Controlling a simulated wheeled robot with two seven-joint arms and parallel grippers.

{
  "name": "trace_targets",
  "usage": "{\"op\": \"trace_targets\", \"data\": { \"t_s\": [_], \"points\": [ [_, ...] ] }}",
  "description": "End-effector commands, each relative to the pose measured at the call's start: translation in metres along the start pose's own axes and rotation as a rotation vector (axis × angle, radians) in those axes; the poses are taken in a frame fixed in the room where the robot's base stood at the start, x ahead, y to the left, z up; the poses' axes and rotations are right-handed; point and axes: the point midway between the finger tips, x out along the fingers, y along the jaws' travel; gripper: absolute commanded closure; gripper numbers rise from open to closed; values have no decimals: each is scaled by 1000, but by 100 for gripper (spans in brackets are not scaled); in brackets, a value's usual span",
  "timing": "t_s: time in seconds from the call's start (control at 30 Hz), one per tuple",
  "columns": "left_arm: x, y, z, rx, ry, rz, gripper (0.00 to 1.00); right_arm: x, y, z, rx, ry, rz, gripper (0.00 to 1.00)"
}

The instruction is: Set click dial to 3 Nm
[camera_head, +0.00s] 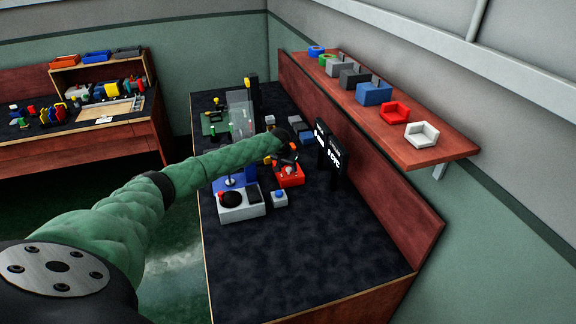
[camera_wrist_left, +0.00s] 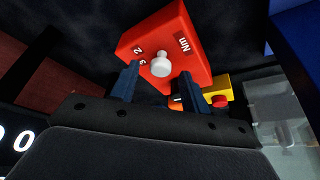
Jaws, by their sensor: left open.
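The click dial is a red box (camera_head: 290,178) on the dark bench in the head view, partly covered by my left gripper. In the left wrist view the red box (camera_wrist_left: 172,42) shows tilted, with a white round knob (camera_wrist_left: 161,67), an "Nm" label, a "2" and another mark hard to read. My left gripper (camera_head: 287,157) is at the box in the head view. In the left wrist view its two dark fingers (camera_wrist_left: 159,77) are open, one on each side of the knob with gaps visible. Contact cannot be told. My right gripper is not in view.
A grey box with a black dome (camera_head: 238,206) and a small box with a blue button (camera_head: 279,198) stand in front of the red box. Black displays (camera_head: 330,150) stand to its right. A shelf (camera_head: 440,150) with coloured holders runs along the wall. The near bench is clear.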

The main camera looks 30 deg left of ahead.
Motion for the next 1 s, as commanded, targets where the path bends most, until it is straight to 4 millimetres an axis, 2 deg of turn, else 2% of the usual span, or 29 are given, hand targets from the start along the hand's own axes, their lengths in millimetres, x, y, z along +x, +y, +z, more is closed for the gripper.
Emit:
{"op": "trace_targets", "data": {
  "t_s": [0.2, 0.43, 0.47, 0.6, 0.67, 0.7, 1.0],
  "points": [
    [10, 0, 0, 1, 1, 0, 54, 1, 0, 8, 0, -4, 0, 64],
    [11, 0, 0, 1, 1, 0, 54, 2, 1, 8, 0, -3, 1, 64],
    [11, 0, 0, 1, 1, 0, 56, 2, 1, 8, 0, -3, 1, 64],
    [11, 0, 0, 1, 1, 0, 83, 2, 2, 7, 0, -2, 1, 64],
    [11, 0, 0, 1, 1, 0, 95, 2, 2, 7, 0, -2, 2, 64],
    [11, 0, 0, 1, 1, 0, 98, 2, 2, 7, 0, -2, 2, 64],
    [13, 0, 1, 33, 0, 15, 98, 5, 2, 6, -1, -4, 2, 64]
  ]
}}
